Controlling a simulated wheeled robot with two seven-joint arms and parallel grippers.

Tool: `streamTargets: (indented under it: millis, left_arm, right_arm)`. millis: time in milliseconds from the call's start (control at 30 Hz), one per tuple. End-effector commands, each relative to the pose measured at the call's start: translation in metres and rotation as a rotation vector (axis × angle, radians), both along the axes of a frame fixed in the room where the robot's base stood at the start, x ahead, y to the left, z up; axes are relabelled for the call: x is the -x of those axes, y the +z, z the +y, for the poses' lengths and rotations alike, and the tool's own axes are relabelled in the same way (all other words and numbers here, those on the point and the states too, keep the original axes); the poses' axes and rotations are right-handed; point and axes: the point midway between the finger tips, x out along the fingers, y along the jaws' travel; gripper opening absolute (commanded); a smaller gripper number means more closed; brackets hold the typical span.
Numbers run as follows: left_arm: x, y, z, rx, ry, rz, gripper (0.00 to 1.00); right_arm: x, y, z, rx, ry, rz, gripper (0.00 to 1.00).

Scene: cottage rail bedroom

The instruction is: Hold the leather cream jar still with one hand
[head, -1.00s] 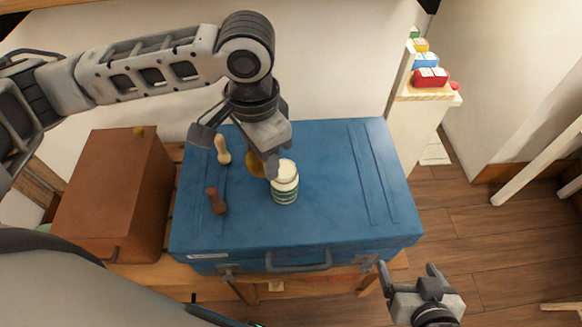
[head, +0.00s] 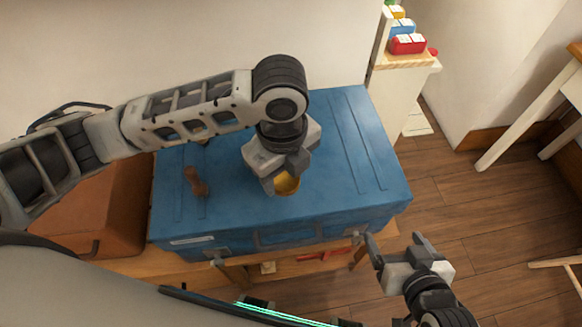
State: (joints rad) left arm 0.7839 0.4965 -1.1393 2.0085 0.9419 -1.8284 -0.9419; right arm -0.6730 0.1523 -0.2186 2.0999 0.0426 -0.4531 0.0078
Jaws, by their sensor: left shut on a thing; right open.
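My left gripper (head: 278,186) reaches down over the blue case (head: 350,150), pointing at its lid. It is shut on a gold-coloured round thing (head: 288,184), perhaps a lid, that shows at its fingertips. The leather cream jar cannot be made out now; my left gripper and wrist cover the part of the case where it stood. I cannot tell whether the gripper touches the jar. My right gripper (head: 402,248) is open and empty, apart from the case, beyond its front right corner.
A dark brown wooden-handled tool (head: 195,182) lies on the case's left part; a paler one (head: 200,137) is mostly behind my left arm. A brown box (head: 120,215) stands left of the case. A shelf (head: 405,85) with coloured blocks stands back right.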

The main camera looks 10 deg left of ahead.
Motion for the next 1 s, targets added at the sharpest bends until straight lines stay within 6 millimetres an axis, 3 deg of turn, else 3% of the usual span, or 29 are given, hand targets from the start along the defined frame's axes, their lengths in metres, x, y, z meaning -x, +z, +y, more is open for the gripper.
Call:
streamTargets:
  millis: [100, 333, 567, 767, 1000]
  left_arm:
    - [-0.025, -0.022, -0.001, -0.001, 0.003, 0.003, 0.22]
    - [-0.053, -0.054, -0.003, 0.0, 0.001, 0.001, 0.22]
    - [-0.064, -0.067, -0.003, 0.0, 0.001, 0.0, 0.22]
    - [-0.063, -0.094, -0.002, -0.001, 0.0, 0.001, 0.22]
    - [-0.063, -0.096, -0.003, 0.001, 0.0, -0.002, 0.22]
  right_arm:
    - [0.0, -0.004, 0.001, -0.006, -0.001, -0.001, 0.8]
    - [-0.002, -0.005, 0.003, -0.021, -0.01, -0.005, 0.8]
    - [-0.004, -0.002, 0.004, -0.029, -0.013, -0.014, 0.8]
    - [-0.003, -0.002, 0.004, -0.032, -0.013, -0.016, 0.8]
    - [-0.002, -0.003, 0.003, -0.03, -0.012, -0.012, 0.8]
